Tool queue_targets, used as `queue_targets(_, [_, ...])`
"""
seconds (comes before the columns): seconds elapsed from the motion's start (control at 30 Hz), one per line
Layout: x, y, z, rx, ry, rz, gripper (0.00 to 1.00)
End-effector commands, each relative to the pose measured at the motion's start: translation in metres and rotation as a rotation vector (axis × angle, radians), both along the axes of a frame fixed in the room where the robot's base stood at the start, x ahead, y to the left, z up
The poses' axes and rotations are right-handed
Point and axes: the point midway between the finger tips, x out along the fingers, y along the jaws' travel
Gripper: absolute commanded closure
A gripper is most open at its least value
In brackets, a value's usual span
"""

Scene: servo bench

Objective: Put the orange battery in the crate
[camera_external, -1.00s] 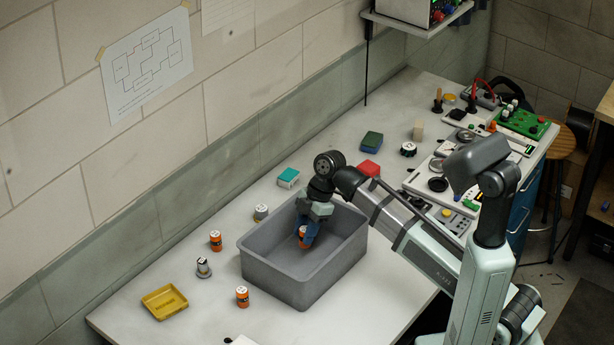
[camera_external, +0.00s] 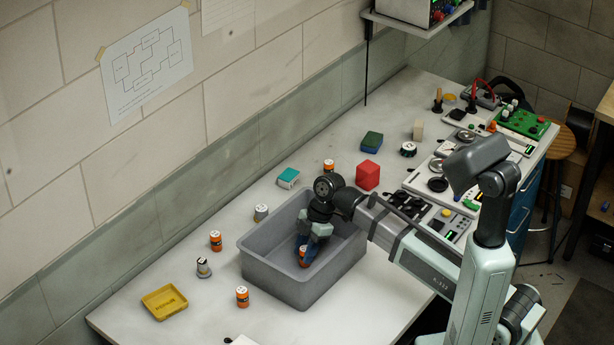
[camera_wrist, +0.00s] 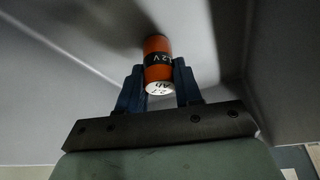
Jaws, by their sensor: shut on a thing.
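An orange battery (camera_wrist: 157,60) with a dark band is between the two blue fingers of my gripper (camera_wrist: 160,82) in the wrist view. My gripper is shut on it. In the external view my gripper (camera_external: 304,252) is down inside the grey crate (camera_external: 270,272), and a bit of the held battery (camera_external: 302,262) shows between the fingers. The crate's inner walls surround it in the wrist view. Whether the battery touches the crate floor I cannot tell.
More orange batteries stand on the bench: one left of the crate (camera_external: 215,240), one in front (camera_external: 242,296), one behind (camera_external: 328,166). A yellow tray (camera_external: 165,302), a red block (camera_external: 368,175), a teal-topped box (camera_external: 288,178) and a grey cylinder (camera_external: 261,212) are around the crate.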

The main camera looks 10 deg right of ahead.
Motion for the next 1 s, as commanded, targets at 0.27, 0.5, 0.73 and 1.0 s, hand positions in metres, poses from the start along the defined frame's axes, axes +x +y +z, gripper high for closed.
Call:
queue_targets(0.27, [0.000,0.000,-0.003,0.000,0.000,0.000,0.56])
queue_targets(0.5, [0.000,0.000,-0.002,0.000,0.000,0.000,0.40])
queue_targets(0.73, [0.000,0.000,-0.001,0.000,0.000,0.000,0.40])
queue_targets(1.0, [0.005,-0.008,0.023,0.002,-0.001,-0.001,0.40])
